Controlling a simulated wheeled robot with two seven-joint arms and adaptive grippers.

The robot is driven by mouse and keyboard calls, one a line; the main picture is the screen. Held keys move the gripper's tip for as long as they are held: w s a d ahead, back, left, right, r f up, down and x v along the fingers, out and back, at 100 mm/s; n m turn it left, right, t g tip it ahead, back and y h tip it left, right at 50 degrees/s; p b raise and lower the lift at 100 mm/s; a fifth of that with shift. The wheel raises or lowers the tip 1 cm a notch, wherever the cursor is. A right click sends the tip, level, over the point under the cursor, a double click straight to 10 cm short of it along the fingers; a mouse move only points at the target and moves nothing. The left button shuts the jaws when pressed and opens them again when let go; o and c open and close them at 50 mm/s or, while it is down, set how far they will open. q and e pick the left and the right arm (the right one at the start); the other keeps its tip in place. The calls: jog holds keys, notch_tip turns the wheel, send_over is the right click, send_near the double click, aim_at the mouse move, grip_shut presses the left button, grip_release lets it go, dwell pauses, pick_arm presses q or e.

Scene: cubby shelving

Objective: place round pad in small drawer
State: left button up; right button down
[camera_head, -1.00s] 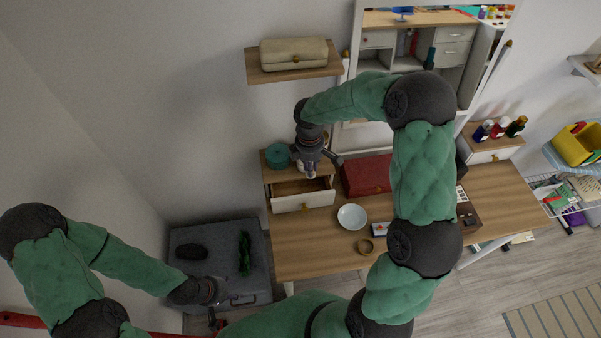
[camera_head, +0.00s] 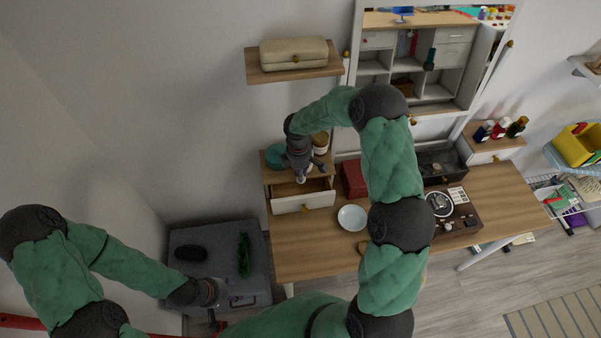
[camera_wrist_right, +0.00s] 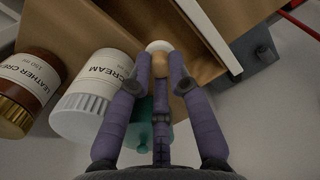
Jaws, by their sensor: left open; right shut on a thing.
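The small drawer (camera_head: 304,203) under the left end of the desk hutch is pulled open, with its white front and wooden inside showing. My right gripper (camera_head: 305,174) is over the open drawer. In the right wrist view its fingers (camera_wrist_right: 163,68) are shut on the round pad (camera_wrist_right: 158,46), a small pale disc with a tan part between the fingertips. The pad is over the brown drawer inside; I cannot tell whether it touches the bottom. My left gripper (camera_head: 214,296) is open and empty, low at the left near the grey box.
A white cream jar (camera_wrist_right: 88,105) and a brown leather cream jar (camera_wrist_right: 27,85) stand close to the right gripper. A teal pot (camera_head: 276,156) is on the drawer unit's top. A white bowl (camera_head: 352,217) and red box (camera_head: 354,178) are on the desk.

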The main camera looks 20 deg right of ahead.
jog(key=shift+f+b, duration=0.35)
jog(key=shift+f, duration=0.2)
jog(key=c, duration=1.2)
grip_release()
jog(key=shift+o, duration=0.2)
